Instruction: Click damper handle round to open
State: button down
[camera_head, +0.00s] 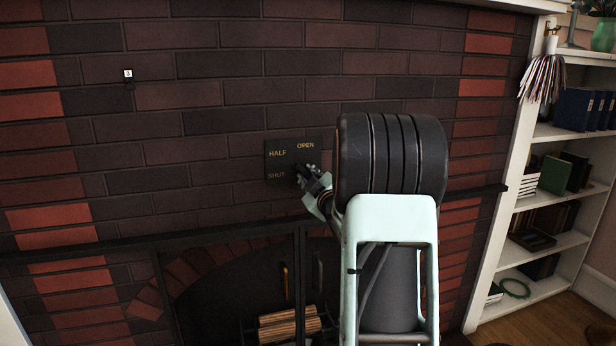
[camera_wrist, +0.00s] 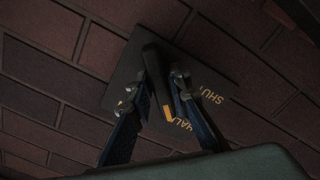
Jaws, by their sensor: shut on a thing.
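The damper plate (camera_head: 282,150) is a dark square on the brick chimney breast, lettered HALF, OPEN and SHUT. In the wrist view the plate (camera_wrist: 150,35) is tilted, with SHUT at the right and HALF partly behind a finger. The damper handle (camera_wrist: 153,60) is a dark bar with a gold tip, and the tip lies close to the HALF lettering. My gripper (camera_wrist: 163,82) is shut on the handle, one finger on each side. In the head view my gripper (camera_head: 306,174) covers the plate's lower right part, and the handle is hard to make out there.
Below is a fireplace with a black-framed screen (camera_head: 300,265) and logs (camera_head: 290,325). A dark ledge (camera_head: 120,245) crosses the brick under the plate. A white bookshelf (camera_head: 545,215) stands at the right. A small tag marked 3 (camera_head: 128,74) is on the wall at the upper left.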

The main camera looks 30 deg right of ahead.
jog(key=shift+m, duration=0.4)
jog(key=m, duration=0.3)
jog(key=shift+d+r+m, duration=0.1)
jog(key=shift+d+m, duration=0.05)
jog(key=shift+m, duration=0.25)
jog(key=shift+d+m, duration=0.15)
jog(key=shift+m, duration=2.05)
jog(key=c, duration=1.9)
grip_release()
jog(key=shift+c, duration=0.2)
jog(key=shift+s, duration=0.2)
jog(key=v, duration=1.1)
jog(key=shift+s, duration=0.4)
